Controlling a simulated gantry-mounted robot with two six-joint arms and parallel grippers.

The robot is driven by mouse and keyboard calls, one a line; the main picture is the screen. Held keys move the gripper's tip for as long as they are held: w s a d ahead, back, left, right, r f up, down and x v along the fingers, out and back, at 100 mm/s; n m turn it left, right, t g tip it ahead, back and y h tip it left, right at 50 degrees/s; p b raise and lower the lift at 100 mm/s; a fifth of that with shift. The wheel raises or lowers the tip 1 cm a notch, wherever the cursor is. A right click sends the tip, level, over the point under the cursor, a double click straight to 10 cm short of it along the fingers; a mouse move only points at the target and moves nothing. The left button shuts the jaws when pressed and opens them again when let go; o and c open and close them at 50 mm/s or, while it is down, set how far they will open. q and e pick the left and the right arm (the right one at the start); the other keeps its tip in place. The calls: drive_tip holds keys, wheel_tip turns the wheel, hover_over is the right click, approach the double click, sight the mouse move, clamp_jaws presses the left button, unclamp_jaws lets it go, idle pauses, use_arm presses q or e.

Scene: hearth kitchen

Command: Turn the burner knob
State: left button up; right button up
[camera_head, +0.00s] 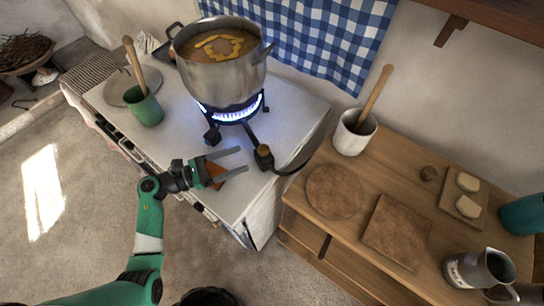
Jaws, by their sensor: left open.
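The burner (238,108) stands on the white stove top with a ring of blue flame lit under a large metal pot (222,70). A pipe runs from it toward the front to a small dark valve with a brass-coloured knob (263,151), where a black hose joins. My left gripper (243,160) is open and empty. Its two fingers point right toward the knob, with the tips a little to the left of it. I cannot tell its exact height above the stove top. My right gripper is not in view.
An orange-brown item (215,173) lies partly hidden under my left gripper. A green cup (144,107) with a wooden utensil stands at the left of the stove top (185,137). A wooden counter (350,222) at the right holds a white crock (352,137), boards and a metal pitcher (480,270).

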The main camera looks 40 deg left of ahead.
sight(264, 150)
use_arm(q)
drive_tip(key=shift+w+a+r, duration=0.1)
drive_tip(key=shift+a, duration=0.15)
drive_tip(key=b+x, duration=0.1)
drive_tip(key=x, duration=1)
drive_tip(key=shift+w+d, duration=0.15)
drive_tip(key=shift+w, duration=0.15)
drive_tip(key=shift+c, duration=0.4)
clamp_jaws()
